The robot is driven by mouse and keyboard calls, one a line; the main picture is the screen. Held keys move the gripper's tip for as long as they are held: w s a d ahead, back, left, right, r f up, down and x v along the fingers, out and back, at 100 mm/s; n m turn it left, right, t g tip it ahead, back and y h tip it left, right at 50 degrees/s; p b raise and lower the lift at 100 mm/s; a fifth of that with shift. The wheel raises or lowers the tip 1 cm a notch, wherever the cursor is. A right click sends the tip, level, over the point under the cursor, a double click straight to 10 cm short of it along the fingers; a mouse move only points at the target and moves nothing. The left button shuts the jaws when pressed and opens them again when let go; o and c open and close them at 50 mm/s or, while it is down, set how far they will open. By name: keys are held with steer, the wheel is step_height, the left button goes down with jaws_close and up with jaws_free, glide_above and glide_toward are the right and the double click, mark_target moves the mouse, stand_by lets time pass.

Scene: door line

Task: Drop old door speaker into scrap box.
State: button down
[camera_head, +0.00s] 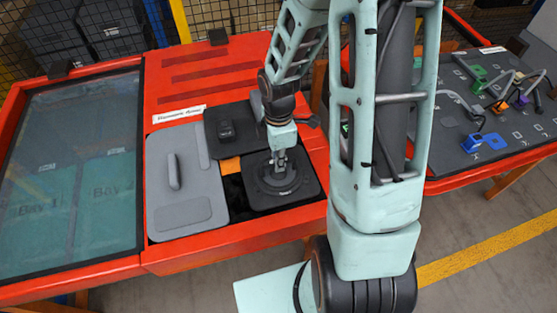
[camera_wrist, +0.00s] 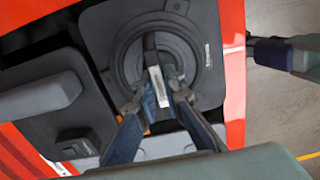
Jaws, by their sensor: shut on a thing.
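The old door speaker (camera_head: 305,189) is a dark square plate with a round ringed centre, over the right part of the open red box (camera_head: 160,262). In the wrist view the speaker (camera_wrist: 195,50) fills the upper middle, with a raised bar across its centre. My gripper (camera_head: 281,160) points down at that centre. In the wrist view my gripper (camera_wrist: 158,86) has its fingers closed on the bar, which carries a white label. I cannot tell whether the speaker rests or hangs just above the box. No readable label names a scrap box.
A grey panel (camera_head: 185,190) and a dark panel (camera_head: 223,130) lie beside the speaker in the red box, with a dark gap between. A glass-covered bin (camera_head: 70,160) is at left. A dark board (camera_head: 455,135) with coloured parts and handles is at right.

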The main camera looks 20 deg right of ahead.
stand_by(0.5)
step_height(320, 180, up, 3)
steer(key=shift+f+p, duration=0.1)
steer(key=shift+p, duration=1.1)
step_height(320, 180, up, 2)
steer(key=shift+w+r+p, duration=0.1)
steer(key=shift+p, duration=0.2)
step_height(320, 180, up, 8)
steer(key=shift+a, duration=0.1)
